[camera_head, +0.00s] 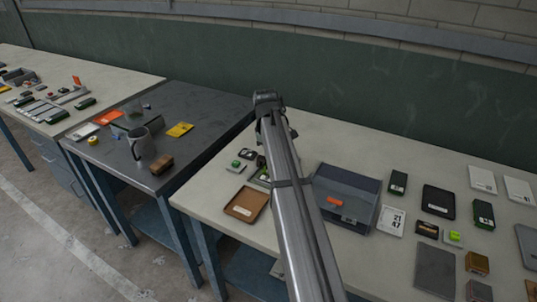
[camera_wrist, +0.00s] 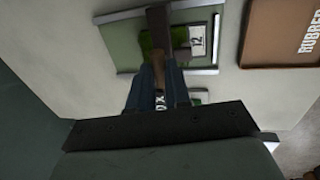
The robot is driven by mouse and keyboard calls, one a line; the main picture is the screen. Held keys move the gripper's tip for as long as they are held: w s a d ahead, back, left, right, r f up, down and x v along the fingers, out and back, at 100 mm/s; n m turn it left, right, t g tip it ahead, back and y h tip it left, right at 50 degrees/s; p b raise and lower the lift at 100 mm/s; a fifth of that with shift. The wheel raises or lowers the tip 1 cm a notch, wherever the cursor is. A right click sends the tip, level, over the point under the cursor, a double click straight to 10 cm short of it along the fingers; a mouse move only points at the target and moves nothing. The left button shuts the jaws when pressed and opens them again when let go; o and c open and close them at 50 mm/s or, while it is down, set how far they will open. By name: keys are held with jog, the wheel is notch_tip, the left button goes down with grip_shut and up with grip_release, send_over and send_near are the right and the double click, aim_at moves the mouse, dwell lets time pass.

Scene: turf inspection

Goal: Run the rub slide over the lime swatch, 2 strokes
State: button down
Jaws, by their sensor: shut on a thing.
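My gripper (camera_wrist: 158,84) is shut on a brown, dark-edged piece, which I take to be the rub slide (camera_wrist: 158,22). In the wrist view the slide lies across the green lime swatch (camera_wrist: 147,42), covering part of it. I cannot tell whether it touches the surface. The swatch sits on a pale-rimmed plate (camera_wrist: 126,55) with a white label reading "12" (camera_wrist: 197,40).
A brown tray marked "RUBBER" (camera_wrist: 282,50) lies right of the plate in the wrist view; the head view shows a brown tray (camera_head: 245,204) near the table's front edge. A small green-topped block (camera_head: 236,164) stands close by. A grey-blue bin (camera_head: 347,180) stands right of my arm.

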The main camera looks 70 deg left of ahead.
jog(key=w+a, duration=0.7)
jog(key=c, duration=1.1)
grip_release()
jog(key=shift+s+d+r, duration=0.1)
jog(key=r, duration=0.4)
jog(key=s+d+r, duration=0.1)
jog(key=r, duration=0.8)
jog(key=shift+s+d+r, duration=0.15)
jog(key=shift+s+d, duration=0.25)
